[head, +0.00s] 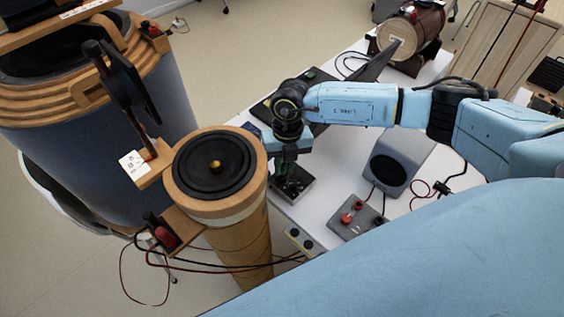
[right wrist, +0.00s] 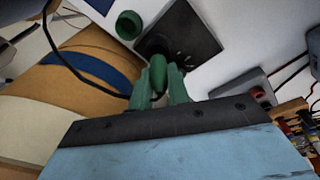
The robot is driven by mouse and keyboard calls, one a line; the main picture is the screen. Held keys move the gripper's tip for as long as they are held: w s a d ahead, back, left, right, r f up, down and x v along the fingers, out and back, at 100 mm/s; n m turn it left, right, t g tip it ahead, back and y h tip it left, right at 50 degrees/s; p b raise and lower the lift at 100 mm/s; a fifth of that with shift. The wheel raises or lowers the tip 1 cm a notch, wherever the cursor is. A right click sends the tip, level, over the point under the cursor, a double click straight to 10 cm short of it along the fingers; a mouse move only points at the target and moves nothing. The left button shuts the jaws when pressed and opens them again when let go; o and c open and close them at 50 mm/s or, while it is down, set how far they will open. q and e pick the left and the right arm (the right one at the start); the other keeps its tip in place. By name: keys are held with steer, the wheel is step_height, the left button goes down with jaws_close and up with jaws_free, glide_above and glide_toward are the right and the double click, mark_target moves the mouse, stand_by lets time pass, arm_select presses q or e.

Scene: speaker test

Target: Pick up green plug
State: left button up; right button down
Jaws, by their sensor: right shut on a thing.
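My right gripper (head: 283,158) reaches down over the near left part of the white table, above a small dark box (head: 295,186). In the right wrist view its green fingers (right wrist: 159,88) are shut on the green plug (right wrist: 158,72), which sits between them. The plug is close to the dark box's square top (right wrist: 182,46); I cannot tell whether it touches it. The plug is mostly hidden by the gripper in the head view. Another round green piece (right wrist: 129,24) shows beside the box in the right wrist view. My left gripper is not in view.
A tall tan cylinder speaker (head: 216,163) stands close at the left of the gripper. A grey speaker (head: 397,162) and a grey box with red knobs (head: 358,217) stand to the right on the table (head: 325,186). Loose red and black cables run around. A wooden barrel (head: 411,38) is at the back.

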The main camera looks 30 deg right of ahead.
steer(key=shift+s+d+f+t, duration=0.15)
steer(key=shift+s+t, duration=0.2)
steer(key=shift+t, duration=0.35)
step_height(320, 180, up, 6)
steer(key=s+f, duration=0.1)
steer(key=s+d+r+g, duration=0.1)
steer(key=s+d, duration=0.2)
steer(key=s, duration=0.7)
steer(key=s+d+r+g, duration=0.2)
steer(key=s+d, duration=0.1)
steer(key=s, duration=0.7)
steer(key=shift+s+d+h, duration=0.25)
steer(key=shift+s+h, duration=0.05)
